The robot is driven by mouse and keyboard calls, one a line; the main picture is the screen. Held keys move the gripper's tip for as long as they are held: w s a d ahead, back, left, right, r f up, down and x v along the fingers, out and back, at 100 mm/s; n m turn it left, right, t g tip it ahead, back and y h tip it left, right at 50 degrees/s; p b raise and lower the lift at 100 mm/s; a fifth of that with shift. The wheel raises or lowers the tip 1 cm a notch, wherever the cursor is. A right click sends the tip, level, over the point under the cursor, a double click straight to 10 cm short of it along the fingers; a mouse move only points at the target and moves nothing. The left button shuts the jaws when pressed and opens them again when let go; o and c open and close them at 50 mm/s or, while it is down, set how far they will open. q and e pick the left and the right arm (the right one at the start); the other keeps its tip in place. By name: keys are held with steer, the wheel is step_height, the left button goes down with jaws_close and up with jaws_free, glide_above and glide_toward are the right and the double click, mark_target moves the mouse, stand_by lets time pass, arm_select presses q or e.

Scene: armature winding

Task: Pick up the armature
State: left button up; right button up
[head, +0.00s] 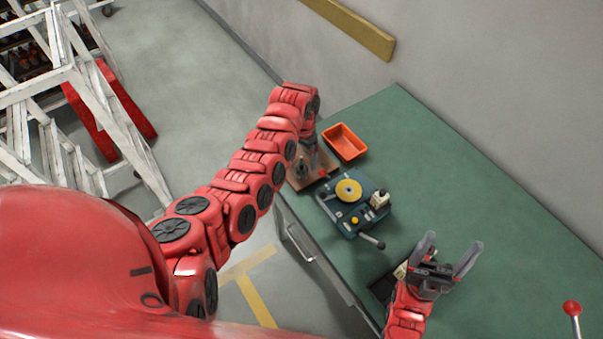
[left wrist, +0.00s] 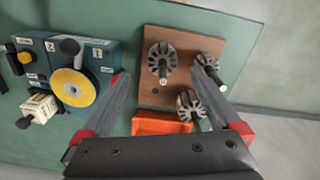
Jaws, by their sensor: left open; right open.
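A wooden board (left wrist: 181,42) holds three dark slotted armatures with shafts. In the left wrist view one armature (left wrist: 162,62) is at the upper left, one (left wrist: 208,70) at the right, and one (left wrist: 190,106) at the lower edge near the orange bin. My left gripper (left wrist: 161,70) is open, its fingers spread above the board, with nothing held. The right finger overlaps the right armature in the picture. In the head view my left gripper (head: 315,158) is over the board (head: 298,184), partly hidden by its arm. My right gripper (head: 452,250) is open and empty over the table.
An orange bin (head: 344,142) stands beside the board; it also shows in the left wrist view (left wrist: 160,127). A blue-green winding machine (head: 346,216) with a yellow disc and lever sits on the green table (head: 440,170). A red-knobbed lever (head: 572,308) is at lower right. The far table is clear.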

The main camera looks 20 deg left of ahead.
mark_target(301, 168)
arm_select(q)
steer(key=f+b, duration=0.4)
steer(key=f, duration=0.1)
steer(key=shift+a+f, duration=0.2)
steer(key=shift+w+r, duration=0.1)
steer(key=shift+r, duration=0.1)
steer(key=c, duration=0.4)
jaws_close()
